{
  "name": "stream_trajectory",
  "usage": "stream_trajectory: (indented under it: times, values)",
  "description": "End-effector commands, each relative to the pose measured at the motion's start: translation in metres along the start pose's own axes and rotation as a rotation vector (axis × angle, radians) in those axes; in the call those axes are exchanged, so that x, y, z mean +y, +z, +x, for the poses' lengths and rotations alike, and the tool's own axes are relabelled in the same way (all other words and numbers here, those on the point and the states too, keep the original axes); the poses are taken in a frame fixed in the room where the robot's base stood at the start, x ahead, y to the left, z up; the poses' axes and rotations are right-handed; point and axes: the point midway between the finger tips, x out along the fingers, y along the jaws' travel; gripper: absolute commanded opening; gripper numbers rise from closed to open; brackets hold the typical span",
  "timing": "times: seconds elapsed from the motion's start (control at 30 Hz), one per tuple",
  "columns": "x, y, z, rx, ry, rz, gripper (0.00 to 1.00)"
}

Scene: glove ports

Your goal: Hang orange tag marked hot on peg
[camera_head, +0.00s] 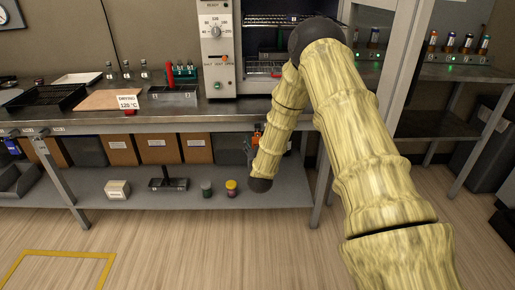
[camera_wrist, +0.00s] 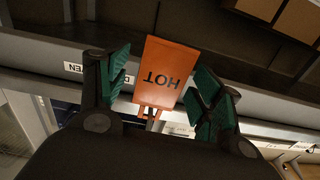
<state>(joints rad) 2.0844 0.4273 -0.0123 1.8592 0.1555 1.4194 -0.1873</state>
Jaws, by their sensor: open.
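The orange tag (camera_wrist: 165,75) marked HOT shows upside down in the wrist view, between the two fingers of my gripper (camera_wrist: 162,92). The fingers are open, with a gap on each side of the tag. An orange strip or loop at the tag's lower end in that view lies by a pale rail. A small orange patch (camera_head: 257,131), probably the tag, shows at the bench's front edge in the head view. My gripper is mostly hidden behind my arm there.
The bench front rail (camera_wrist: 255,128) carries labels. A lower shelf (camera_head: 140,203) holds a white box (camera_head: 117,189), small jars (camera_head: 231,188) and cardboard bins (camera_head: 158,149). The oven (camera_head: 217,45) stands on the bench above. Open floor lies in front.

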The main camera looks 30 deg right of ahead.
Motion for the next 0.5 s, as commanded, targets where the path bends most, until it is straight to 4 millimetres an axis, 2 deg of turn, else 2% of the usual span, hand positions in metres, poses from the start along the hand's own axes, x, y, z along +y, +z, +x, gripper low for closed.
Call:
stream_trajectory:
  times: [0.27,0.5]
  values:
    - [0.0001,0.0003,0.001,-0.001,0.0,0.0,0.66]
    - [0.0002,0.0004,0.0009,-0.001,0.0,0.0,0.24]
